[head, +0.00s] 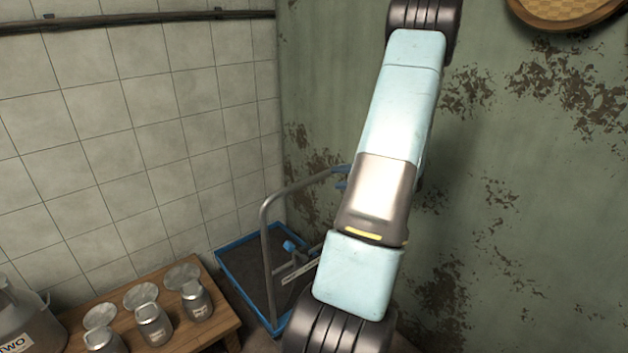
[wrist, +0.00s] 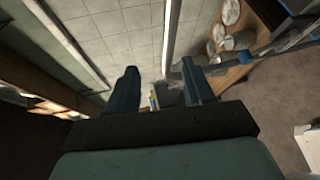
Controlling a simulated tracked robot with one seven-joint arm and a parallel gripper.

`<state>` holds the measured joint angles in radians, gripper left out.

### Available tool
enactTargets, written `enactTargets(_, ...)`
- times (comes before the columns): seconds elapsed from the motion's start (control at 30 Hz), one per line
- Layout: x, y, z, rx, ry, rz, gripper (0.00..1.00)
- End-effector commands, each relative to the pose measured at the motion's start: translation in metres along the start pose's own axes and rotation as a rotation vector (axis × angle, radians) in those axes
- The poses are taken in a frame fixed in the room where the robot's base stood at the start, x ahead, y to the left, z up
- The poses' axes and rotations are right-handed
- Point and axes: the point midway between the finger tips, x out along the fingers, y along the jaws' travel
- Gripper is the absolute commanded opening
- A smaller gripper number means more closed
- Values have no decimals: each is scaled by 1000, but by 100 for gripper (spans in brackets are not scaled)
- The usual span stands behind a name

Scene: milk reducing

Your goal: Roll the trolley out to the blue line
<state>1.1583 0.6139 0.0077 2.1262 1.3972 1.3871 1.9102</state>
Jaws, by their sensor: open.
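The trolley (head: 222,266) stands in the corner in the head view, with a blue-edged dark deck. Its bent grey tube handle (head: 267,240) rises and runs right until my arm hides it. Small blue pieces beside my arm at the handle's upper end may be fingertips; I cannot tell. In the wrist view my gripper (wrist: 159,72) is open, with two dark blue fingers apart. A pale metal bar (wrist: 171,35) passes at the gap between them, apparently part of the handle; contact cannot be told. The blue line is not in view.
A wooden bench (head: 216,335) with several small jars and round lids stands left of the trolley. A large metal can (head: 30,315) is at the lower left. A tiled wall and a peeling green wall close the corner behind the trolley.

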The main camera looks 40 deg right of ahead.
Motion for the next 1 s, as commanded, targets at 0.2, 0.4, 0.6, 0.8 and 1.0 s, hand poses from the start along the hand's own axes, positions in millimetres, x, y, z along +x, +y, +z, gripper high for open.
enactTargets(0.2, -22, -28, 20, 156, -95, 49, 52)
enactTargets(0.4, -12, -29, 22, 171, -101, 55, 52)
enactTargets(0.6, 19, -28, 25, 169, -99, 54, 52)
enactTargets(0.8, 54, -26, 29, 169, -99, 54, 52)
enactTargets(1.0, 86, -25, 32, 168, -99, 52, 52)
